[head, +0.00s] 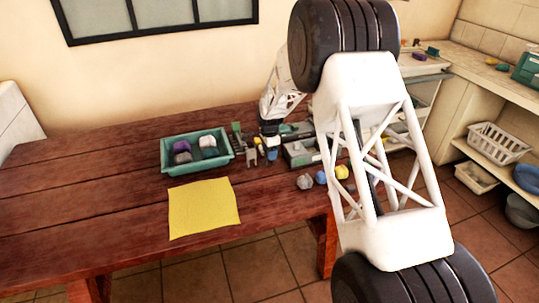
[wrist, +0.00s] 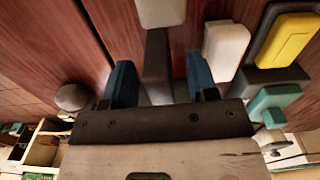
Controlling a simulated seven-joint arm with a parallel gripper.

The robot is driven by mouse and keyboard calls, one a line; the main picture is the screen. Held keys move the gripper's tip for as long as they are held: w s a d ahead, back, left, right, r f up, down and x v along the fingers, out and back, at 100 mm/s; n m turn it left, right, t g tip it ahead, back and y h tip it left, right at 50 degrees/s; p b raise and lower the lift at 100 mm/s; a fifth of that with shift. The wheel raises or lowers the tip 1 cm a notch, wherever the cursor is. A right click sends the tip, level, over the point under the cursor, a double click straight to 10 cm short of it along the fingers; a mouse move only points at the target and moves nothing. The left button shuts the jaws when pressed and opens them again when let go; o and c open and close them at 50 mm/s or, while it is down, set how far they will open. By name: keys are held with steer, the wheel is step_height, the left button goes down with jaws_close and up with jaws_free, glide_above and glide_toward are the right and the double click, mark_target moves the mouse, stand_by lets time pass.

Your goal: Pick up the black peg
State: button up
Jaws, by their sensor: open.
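My gripper (wrist: 161,75) has its two blue fingers apart in the wrist view. A dark grey bar-like piece (wrist: 158,62), which may be the black peg, shows between the fingers; I cannot tell whether they touch it. A light grey block (wrist: 162,12) is at its far end. In the head view my gripper (head: 265,148) is low over the table among small dark pieces, and the peg cannot be picked out for certain there.
A white block (wrist: 225,48), a yellow-topped dark piece (wrist: 288,38) and a teal block (wrist: 274,101) lie right of the fingers. A teal tray (head: 167,161) with several items and a yellow cloth (head: 204,208) are left of my gripper. A round grey object (head: 305,181) lies near the table's edge.

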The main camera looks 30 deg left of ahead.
steer(key=shift+f, duration=0.7)
steer(key=c, duration=1)
